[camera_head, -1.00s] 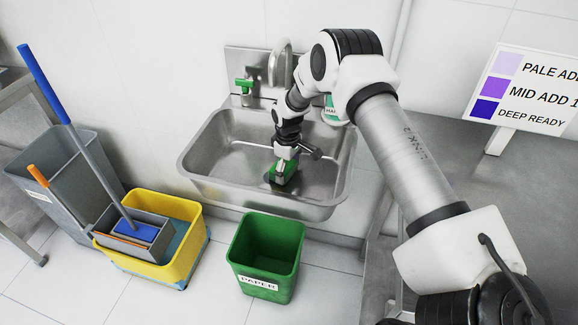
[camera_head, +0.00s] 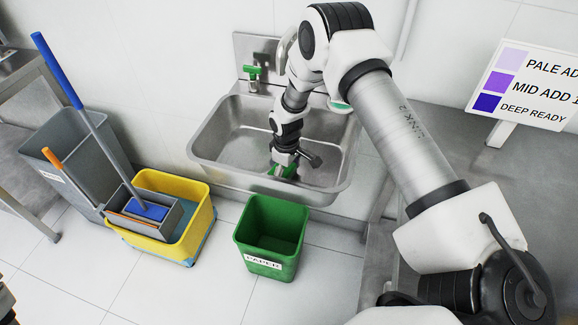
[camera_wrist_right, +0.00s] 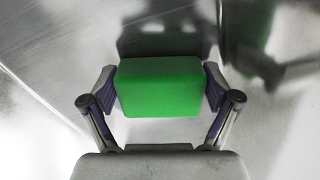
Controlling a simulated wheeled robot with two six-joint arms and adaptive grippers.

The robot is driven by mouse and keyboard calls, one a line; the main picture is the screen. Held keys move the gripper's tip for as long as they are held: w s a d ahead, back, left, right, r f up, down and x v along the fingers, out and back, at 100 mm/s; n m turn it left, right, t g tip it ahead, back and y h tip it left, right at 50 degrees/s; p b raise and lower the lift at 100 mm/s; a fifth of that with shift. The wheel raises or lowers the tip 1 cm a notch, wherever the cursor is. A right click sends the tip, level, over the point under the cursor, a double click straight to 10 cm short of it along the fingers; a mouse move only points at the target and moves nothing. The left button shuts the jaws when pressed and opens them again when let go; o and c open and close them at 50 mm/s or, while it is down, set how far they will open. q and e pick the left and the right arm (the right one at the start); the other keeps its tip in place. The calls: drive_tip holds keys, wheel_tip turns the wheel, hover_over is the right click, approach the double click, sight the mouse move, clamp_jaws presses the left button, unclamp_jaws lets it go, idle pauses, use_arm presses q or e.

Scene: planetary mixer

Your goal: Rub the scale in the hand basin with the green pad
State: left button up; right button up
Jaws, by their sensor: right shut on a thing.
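The hand basin (camera_head: 222,166) is a steel sink on the back wall. My right arm reaches down into it, and the right gripper (camera_head: 284,166) is low in the basin toward its front side. In the right wrist view the right gripper (camera_wrist_right: 160,92) is shut on the green pad (camera_wrist_right: 160,88), with a finger at each side of the block. The green pad also shows in the head view (camera_head: 284,171), partly hidden by the gripper. No scale can be made out on the steel; the floor under the pad is hidden.
The tap with a green lever (camera_head: 252,72) stands at the basin's back. A green paper bin (camera_head: 268,262) stands in front of the basin. A yellow mop bucket (camera_head: 200,232) and grey bin (camera_head: 62,150) are at left. A sign (camera_head: 525,85) stands on the right worktop.

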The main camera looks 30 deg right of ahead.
drive_tip(key=shift+s+a+f, duration=0.1)
drive_tip(key=shift+s+a, duration=0.65)
drive_tip(key=shift+s, duration=0.1)
drive_tip(key=shift+s+f, duration=0.15)
drive_tip(key=shift+c, duration=1.1)
drive_tip(key=shift+p, duration=0.35)
drive_tip(key=shift+f, duration=0.15)
drive_tip(key=shift+c, duration=0.9)
drive_tip(key=shift+w+d+r+b, duration=0.25)
drive_tip(key=shift+w+d+b, duration=0.3)
drive_tip(key=shift+w+b, duration=0.2)
drive_tip(key=shift+w+d, duration=0.5)
drive_tip(key=shift+d, duration=0.25)
drive_tip(key=shift+w+d+b, duration=0.85)
drive_tip(key=shift+w+d, duration=0.1)
drive_tip(key=shift+w+d+r, duration=0.15)
drive_tip(key=shift+w+d, duration=0.15)
drive_tip(key=shift+d, duration=0.05)
drive_tip(key=shift+w+d+b, duration=1)
drive_tip(key=shift+d+b, duration=0.1)
drive_tip(key=shift+w+d, duration=0.15)
drive_tip(key=shift+d, duration=0.05)
drive_tip(key=shift+r, duration=0.1)
